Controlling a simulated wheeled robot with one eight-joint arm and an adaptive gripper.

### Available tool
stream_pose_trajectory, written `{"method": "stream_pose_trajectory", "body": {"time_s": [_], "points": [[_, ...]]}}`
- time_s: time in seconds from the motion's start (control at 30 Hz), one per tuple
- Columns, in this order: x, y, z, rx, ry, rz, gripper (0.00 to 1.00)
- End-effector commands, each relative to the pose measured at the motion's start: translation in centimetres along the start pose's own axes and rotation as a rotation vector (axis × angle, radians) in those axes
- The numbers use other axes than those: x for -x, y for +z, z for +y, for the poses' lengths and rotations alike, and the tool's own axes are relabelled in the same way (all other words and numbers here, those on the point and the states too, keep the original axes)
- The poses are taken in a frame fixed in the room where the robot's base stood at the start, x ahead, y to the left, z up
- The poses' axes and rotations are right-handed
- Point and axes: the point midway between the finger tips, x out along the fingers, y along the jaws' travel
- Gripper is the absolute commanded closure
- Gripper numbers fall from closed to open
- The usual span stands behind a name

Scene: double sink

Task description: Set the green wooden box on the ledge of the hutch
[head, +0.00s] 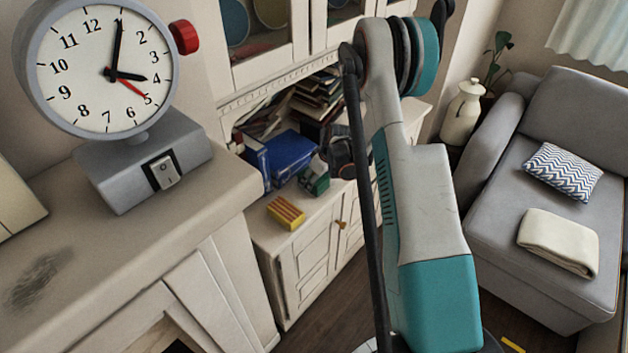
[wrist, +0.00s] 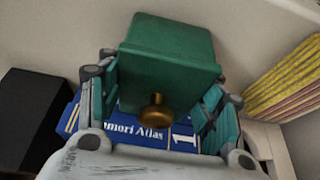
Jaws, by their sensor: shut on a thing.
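The green wooden box (wrist: 168,45) with a brass knob (wrist: 156,110) sits between the fingers of my gripper (wrist: 160,95) in the wrist view. My gripper is shut on it, with a finger along each side. In the head view the green box (head: 317,183) shows partly, just right of a blue book, over the ledge of the white hutch (head: 325,203). I cannot tell whether the box touches the ledge.
On the ledge are a blue book (head: 291,153) and a yellow-and-red striped block (head: 286,213) near the front edge. Stacked books (head: 312,97) fill the recess behind. A clock on a grey base (head: 145,165) stands on the left mantel. A grey sofa (head: 500,195) is at right.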

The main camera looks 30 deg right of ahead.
Motion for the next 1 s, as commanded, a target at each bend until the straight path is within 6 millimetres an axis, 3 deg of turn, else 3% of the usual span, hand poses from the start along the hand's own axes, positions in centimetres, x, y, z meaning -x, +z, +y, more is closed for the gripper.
{"method": "stream_pose_trajectory", "body": {"time_s": [0.37,0.4,0.47,0.87,1.0], "points": [[-0.4,0.2,0.0,0.000,0.000,0.000,1.00],[-0.3,0.1,0.0,0.000,0.000,0.000,0.31],[-0.2,0.1,0.0,0.000,0.000,0.000,0.20],[-0.1,0.1,0.0,0.000,0.000,0.000,0.20],[1.1,0.0,0.0,-0.001,0.000,0.000,0.20]]}}
